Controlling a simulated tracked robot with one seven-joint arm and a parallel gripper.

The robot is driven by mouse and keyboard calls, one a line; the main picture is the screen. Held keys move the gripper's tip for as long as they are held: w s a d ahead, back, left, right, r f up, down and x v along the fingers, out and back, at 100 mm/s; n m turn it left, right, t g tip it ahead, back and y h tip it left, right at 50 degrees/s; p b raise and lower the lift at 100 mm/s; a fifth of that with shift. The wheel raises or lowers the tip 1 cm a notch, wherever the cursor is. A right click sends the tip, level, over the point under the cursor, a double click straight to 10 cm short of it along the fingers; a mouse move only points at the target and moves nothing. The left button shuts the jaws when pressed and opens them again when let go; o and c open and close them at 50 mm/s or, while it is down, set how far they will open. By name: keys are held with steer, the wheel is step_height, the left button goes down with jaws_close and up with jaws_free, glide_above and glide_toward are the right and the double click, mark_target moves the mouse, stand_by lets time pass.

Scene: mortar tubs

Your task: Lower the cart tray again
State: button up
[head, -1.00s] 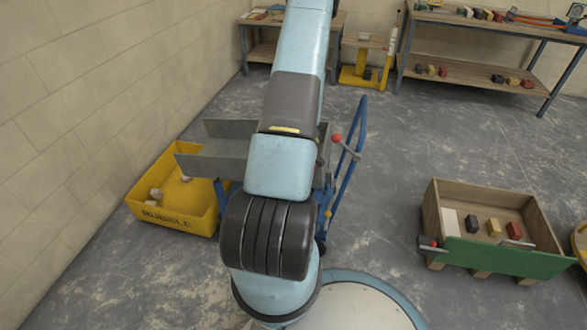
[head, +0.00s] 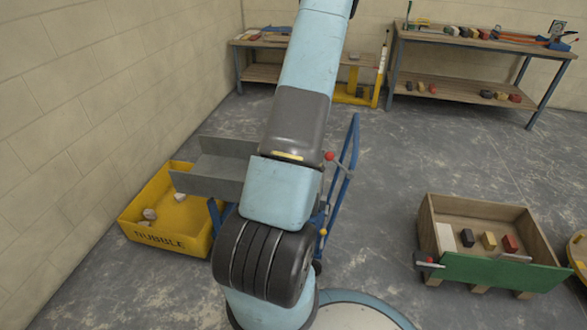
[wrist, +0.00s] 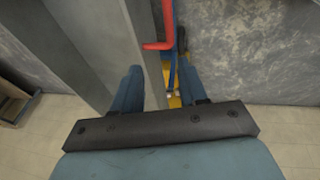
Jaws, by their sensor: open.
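The grey cart tray (head: 212,180) is at left centre in the head view, beside and partly over the yellow rubble box. My arm hides its right part. The cart's blue push handle (head: 351,160) rises right of my arm, with a red-knobbed lever (head: 329,156) near it. My gripper is out of the head view. In the wrist view my gripper (wrist: 162,88) is open, its blue fingers apart and nothing held between them. A bent red bar (wrist: 166,30) lies just beyond the fingertips, beside a grey panel (wrist: 92,40); I cannot tell whether this panel is the tray.
The yellow rubble box (head: 160,240) holds a few pale lumps. A wooden crate with a green front (head: 505,272) holds several blocks at right. A workbench (head: 480,45) stands at the back. The floor between the cart and the crate is clear.

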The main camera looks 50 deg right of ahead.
steer(key=v, duration=0.6)
stand_by(0.3)
steer(key=shift+r, duration=0.1)
steer(key=shift+w, duration=0.1)
stand_by(0.5)
steer(key=w+a+r+m+h, duration=0.1)
steer(key=w+a+r, duration=0.2)
steer(key=a+r, duration=0.45)
steer(key=w+a+r+m+g+h, duration=0.1)
steer(key=w+a+r+h, duration=0.3)
steer(key=r, duration=0.7)
steer(key=w+a+r+m+y, duration=0.1)
steer(key=w+a+r, duration=0.1)
steer(key=a+r, duration=0.6)
steer(key=s+a+r+t+y, duration=0.1)
steer(key=s+a+r, duration=0.2)
steer(key=a, duration=0.4)
steer(key=s+a+r+m+t+y, duration=0.1)
steer(key=s+a+r+y, duration=0.1)
steer(key=s+a+r, duration=0.2)
steer(key=s+a+r+m+t+y, duration=0.1)
steer(key=s+a+r, duration=0.3)
steer(key=a+r, duration=0.3)
steer(key=a, duration=0.4)
steer(key=shift+a+y, duration=0.2)
steer(key=shift+y, duration=0.2)
